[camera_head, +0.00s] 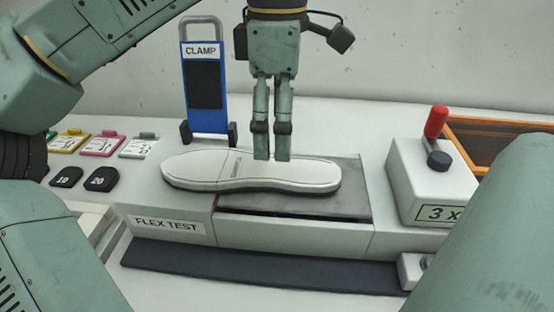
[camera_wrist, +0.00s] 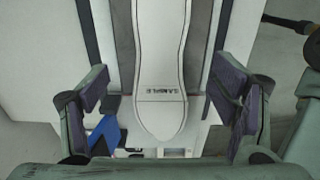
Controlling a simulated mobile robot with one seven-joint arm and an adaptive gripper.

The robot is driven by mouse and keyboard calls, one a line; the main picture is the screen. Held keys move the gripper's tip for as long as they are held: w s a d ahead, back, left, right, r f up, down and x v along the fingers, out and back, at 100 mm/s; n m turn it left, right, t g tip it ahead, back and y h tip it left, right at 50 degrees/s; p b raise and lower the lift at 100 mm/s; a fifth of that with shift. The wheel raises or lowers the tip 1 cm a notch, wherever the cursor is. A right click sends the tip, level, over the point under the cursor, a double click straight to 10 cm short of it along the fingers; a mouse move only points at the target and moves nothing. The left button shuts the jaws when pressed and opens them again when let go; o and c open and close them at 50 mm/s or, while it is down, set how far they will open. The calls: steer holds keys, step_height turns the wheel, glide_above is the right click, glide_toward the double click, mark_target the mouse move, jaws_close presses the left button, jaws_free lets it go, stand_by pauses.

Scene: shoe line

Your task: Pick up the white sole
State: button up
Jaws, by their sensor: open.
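The white sole (camera_head: 285,174) has a dark underside edge and lies flat across the flex test machine (camera_head: 300,232), partly over its grey plate (camera_head: 352,200). In the wrist view the sole (camera_wrist: 160,60) runs up the middle, with the word SAMPLE across it. My gripper (camera_head: 271,157) points down over the sole in the head view. In the wrist view the fingers of my gripper (camera_wrist: 162,125) stand wide apart, one on each side of the sole, with nothing between them held. I cannot tell how far the fingertips are above the sole.
A blue clamp stand (camera_head: 204,120) stands behind the sole's left part. A white box with a red-topped lever (camera_head: 436,122) stands to the right. An orange-framed bin (camera_head: 500,140) is behind it. Coloured tags and two black weights (camera_head: 101,179) lie at left.

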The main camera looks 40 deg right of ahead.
mark_target(277, 168)
steer(key=shift+f, duration=3.35)
steer(key=shift+c, duration=0.4)
steer(key=c, duration=1.4)
